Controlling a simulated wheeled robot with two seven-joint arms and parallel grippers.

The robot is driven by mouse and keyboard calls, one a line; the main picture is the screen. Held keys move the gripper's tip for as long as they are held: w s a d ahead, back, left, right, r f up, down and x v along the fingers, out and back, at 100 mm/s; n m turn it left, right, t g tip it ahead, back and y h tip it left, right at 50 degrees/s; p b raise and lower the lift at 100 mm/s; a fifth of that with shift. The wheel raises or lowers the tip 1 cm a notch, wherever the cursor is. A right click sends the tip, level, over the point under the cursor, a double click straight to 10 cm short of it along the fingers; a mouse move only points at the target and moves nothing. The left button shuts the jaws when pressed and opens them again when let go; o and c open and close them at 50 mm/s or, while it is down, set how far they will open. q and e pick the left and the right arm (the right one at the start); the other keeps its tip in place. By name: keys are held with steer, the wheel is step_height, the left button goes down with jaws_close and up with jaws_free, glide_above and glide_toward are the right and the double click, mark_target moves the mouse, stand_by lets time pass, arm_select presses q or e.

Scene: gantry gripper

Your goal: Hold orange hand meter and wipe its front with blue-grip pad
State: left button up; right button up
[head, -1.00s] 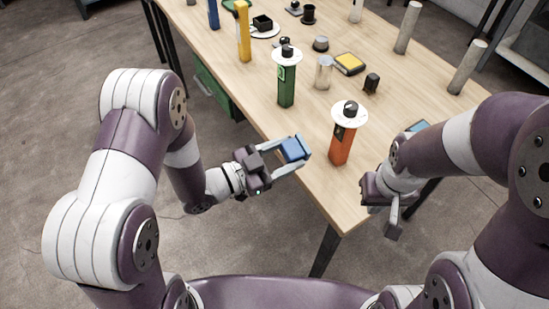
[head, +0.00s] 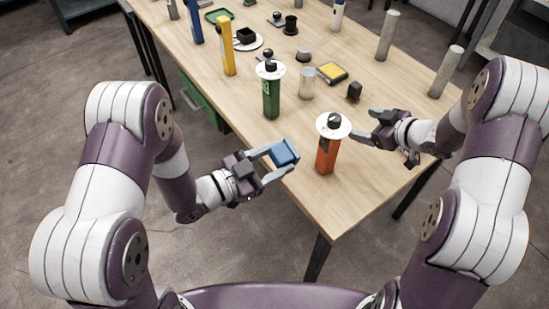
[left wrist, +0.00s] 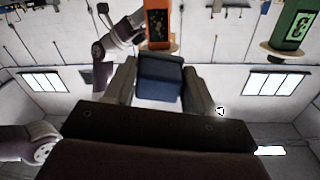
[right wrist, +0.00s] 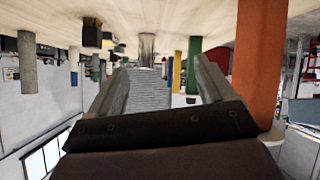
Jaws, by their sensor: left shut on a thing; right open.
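The orange hand meter (head: 326,158) stands upright near the table's front edge, with a white disc and black knob on top. In the left wrist view its orange body (left wrist: 174,28) shows a dark front panel. My left gripper (head: 281,160) is shut on the blue-grip pad (head: 285,152), left of the meter and apart from it. The blue block also shows between the fingers in the left wrist view (left wrist: 160,80). My right gripper (head: 364,127) is open and empty, just right of the meter. In the right wrist view the meter (right wrist: 258,60) is outside the fingers, on the right.
A green meter (head: 271,98) with a white disc stands behind and left of the orange one. Grey posts (head: 446,70) stand at right. The table's front corner is clear.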

mark_target(332, 152)
arm_select(q)
steer(key=shift+s+r, duration=0.15)
steer(key=shift+r, duration=0.35)
arm_select(e)
steer(key=s+f+n+g+y, duration=0.1)
steer(key=s+n+g+y, duration=0.35)
steer(key=s+y, duration=0.3)
arm_select(q)
steer(key=shift+f, duration=0.25)
step_height(332, 152, down, 3)
steer(key=b, duration=0.2)
steer(key=shift+r+b, duration=0.15)
steer(key=shift+b, duration=0.2)
arm_select(e)
steer(key=shift+g+h, duration=0.25)
steer(key=a, duration=0.1)
steer(key=a+f, duration=0.1)
steer(key=a, duration=0.1)
steer(key=a+f, duration=0.1)
steer(key=shift+w+a+f, duration=0.15)
steer(key=shift+a+f, duration=0.05)
steer(key=shift+a, duration=0.2)
arm_select(q)
steer(key=shift+r, duration=0.15)
arm_select(e)
steer(key=shift+r+x, duration=0.15)
steer(key=shift+x, duration=1.05)
steer(key=shift+r+x, duration=0.2)
steer(key=shift+x, duration=0.95)
steer(key=shift+w+a, duration=0.1)
